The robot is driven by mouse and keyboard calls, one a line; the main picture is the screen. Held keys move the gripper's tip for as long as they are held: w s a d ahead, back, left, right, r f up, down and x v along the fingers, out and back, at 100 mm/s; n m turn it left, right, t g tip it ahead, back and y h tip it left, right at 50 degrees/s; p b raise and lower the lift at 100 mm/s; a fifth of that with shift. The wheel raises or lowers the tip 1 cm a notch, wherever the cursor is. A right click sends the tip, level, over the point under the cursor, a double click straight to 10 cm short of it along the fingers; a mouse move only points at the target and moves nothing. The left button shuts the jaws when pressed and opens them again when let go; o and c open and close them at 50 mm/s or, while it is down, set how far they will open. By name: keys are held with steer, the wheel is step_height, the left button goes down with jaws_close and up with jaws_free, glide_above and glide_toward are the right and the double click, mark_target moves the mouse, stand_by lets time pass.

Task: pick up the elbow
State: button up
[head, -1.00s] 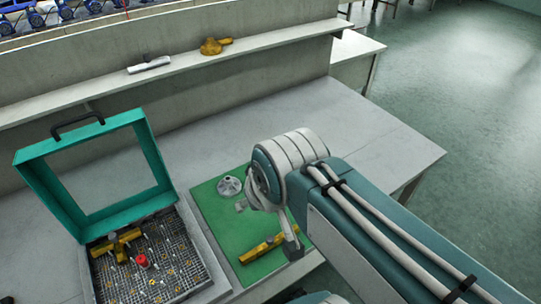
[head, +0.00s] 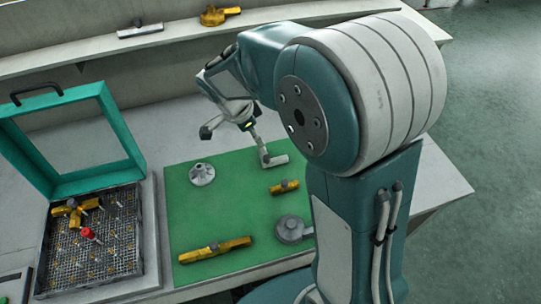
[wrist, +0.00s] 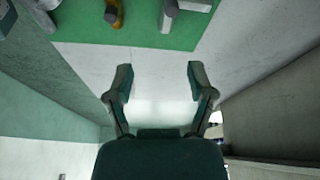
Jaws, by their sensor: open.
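The elbow, which I take to be the grey L-shaped piece (head: 272,160), lies near the far right edge of the green mat (head: 215,220) in the head view. In the wrist view it shows at the top (wrist: 186,6), partly cut off by the frame. My gripper (head: 228,124) hangs above the far edge of the mat, to the left of and beyond the elbow. In the wrist view my gripper (wrist: 158,80) is open and empty, over bare grey bench, apart from the elbow.
A silver cone-shaped part (head: 202,174), a short yellow part (head: 284,187), a grey round part (head: 292,229) and a long yellow part (head: 214,250) lie on the mat. An open teal case (head: 68,187) stands left. A shelf (head: 80,60) runs behind.

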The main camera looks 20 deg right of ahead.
step_height(320, 180, down, 4)
steer(key=w+a+r+m, duration=0.1)
steer(key=w+a+m, duration=0.1)
glide_above(265, 157)
steer(key=a, duration=0.2)
step_height(265, 157, down, 5)
steer(key=shift+h, duration=0.4)
steer(key=x, duration=0.5)
steer(key=shift+s+a+f, duration=0.1)
steer(key=shift+s+f, duration=0.05)
steer(key=shift+f, duration=0.1)
steer(key=shift+d+f, duration=0.15)
steer(key=shift+d, duration=0.2)
steer(key=shift+a, duration=0.1)
steer(key=c, duration=0.9)
steer(key=shift+a, duration=0.1)
jaws_close()
